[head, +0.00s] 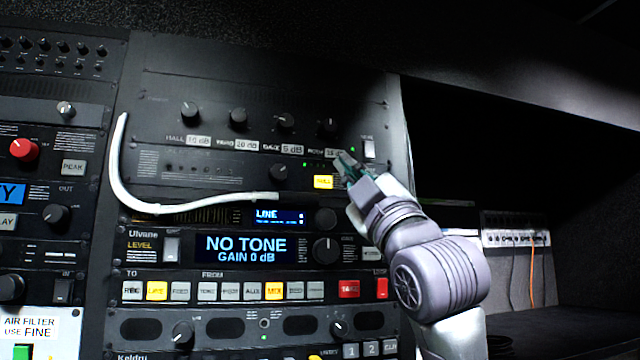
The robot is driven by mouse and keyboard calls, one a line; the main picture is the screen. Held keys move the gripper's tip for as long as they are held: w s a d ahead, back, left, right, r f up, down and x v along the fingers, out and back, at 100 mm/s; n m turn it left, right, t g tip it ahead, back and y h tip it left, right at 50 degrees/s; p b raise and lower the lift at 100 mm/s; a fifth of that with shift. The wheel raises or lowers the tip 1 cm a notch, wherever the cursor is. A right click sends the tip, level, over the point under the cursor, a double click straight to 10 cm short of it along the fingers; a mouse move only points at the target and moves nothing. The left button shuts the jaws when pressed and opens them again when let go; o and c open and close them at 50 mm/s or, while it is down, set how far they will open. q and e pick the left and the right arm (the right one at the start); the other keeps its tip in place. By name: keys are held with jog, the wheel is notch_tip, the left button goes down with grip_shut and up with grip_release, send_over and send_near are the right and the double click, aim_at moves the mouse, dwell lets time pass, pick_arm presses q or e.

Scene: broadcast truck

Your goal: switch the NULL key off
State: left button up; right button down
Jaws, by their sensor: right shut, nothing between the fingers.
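A lit yellow key (323,182) sits on the upper rack unit, right of a dark knob; its small lettering looks like NULL but is hard to read. My right gripper (346,165) is shut and empty, its green-tipped fingers just right of and slightly above this key. I cannot tell whether the fingers touch the panel. The arm comes in from the lower right and covers part of the panel right of the key. My left gripper is not in view.
A white cable (135,195) curves across the panel below the key. Below are a NO TONE display (241,249) and a row of keys with a red one (349,289). A dark open bay lies to the right.

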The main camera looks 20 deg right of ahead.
aim_at(330, 180)
jog(key=shift+s+d+r+y, duration=0.1)
jog(key=shift+s+r+y, duration=0.15)
jog(key=shift+r+y, duration=0.05)
jog(key=shift+w+p, duration=1.3)
jog(key=shift+w, duration=3.15)
jog(key=shift+w+a, duration=0.15)
jog(key=shift+a, duration=0.05)
jog(key=shift+w, duration=0.3)
